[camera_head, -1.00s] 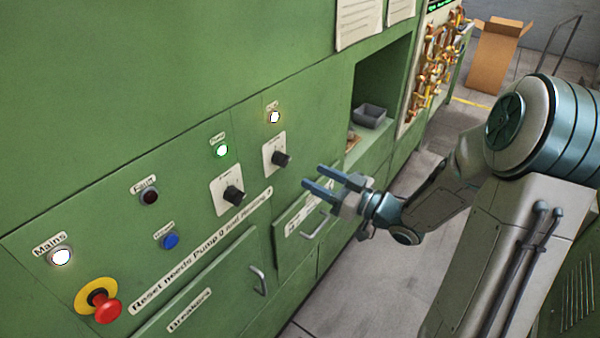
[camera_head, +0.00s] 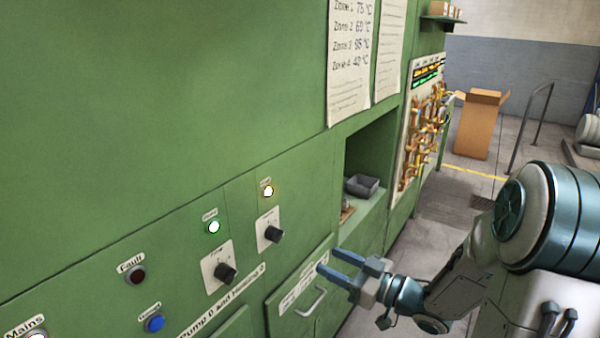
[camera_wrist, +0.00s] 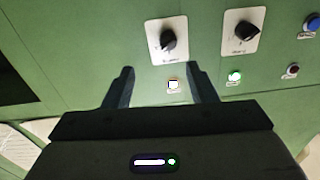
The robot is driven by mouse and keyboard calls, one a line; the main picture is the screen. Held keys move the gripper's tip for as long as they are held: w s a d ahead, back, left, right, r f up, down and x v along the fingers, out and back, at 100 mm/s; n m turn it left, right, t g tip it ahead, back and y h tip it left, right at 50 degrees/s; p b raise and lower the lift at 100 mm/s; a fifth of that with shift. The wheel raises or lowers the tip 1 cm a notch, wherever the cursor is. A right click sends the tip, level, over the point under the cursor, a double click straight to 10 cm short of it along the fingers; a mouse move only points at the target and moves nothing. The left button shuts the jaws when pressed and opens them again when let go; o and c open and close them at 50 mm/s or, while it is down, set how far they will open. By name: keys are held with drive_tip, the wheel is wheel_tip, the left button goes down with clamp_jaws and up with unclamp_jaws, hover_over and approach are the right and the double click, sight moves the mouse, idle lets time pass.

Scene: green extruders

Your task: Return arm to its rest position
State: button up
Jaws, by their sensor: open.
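My gripper (camera_head: 334,270) is open and empty, held out in front of the green panel near the drawer with a handle. My arm comes in from the right side of the head view. In the wrist view, the two dark fingers of my gripper (camera_wrist: 158,80) are spread apart with nothing between them but the panel and a lit lamp behind. The panel (camera_head: 150,130) carries two black rotary knobs, the left knob (camera_head: 225,272) and the right knob (camera_head: 273,234). They also show in the wrist view, above the fingers.
A green lamp (camera_head: 214,227), a yellowish-white lamp (camera_head: 268,191), a dark fault lamp (camera_head: 135,274) and a blue button (camera_head: 155,323) sit on the panel. A recess holds a grey tray (camera_head: 362,186). A cardboard box (camera_head: 479,125) stands at the back. Floor is clear right of the panel.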

drive_tip(key=d+m+h, duration=0.6)
drive_tip(key=d+h, duration=0.3)
drive_tip(key=h, duration=0.7)
drive_tip(key=s+a+m+g, duration=0.2)
drive_tip(key=s+g, duration=0.2)
drive_tip(key=s, duration=0.5)
drive_tip(key=s+a+r+m+g+y, duration=0.1)
drive_tip(key=s+a+g, duration=0.2)
drive_tip(key=s, duration=0.6)
drive_tip(key=shift+s+m+g+y, duration=0.3)
drive_tip(key=shift+m+g, duration=0.1)
drive_tip(key=shift+g, duration=0.1)
drive_tip(key=shift+r, duration=0.1)
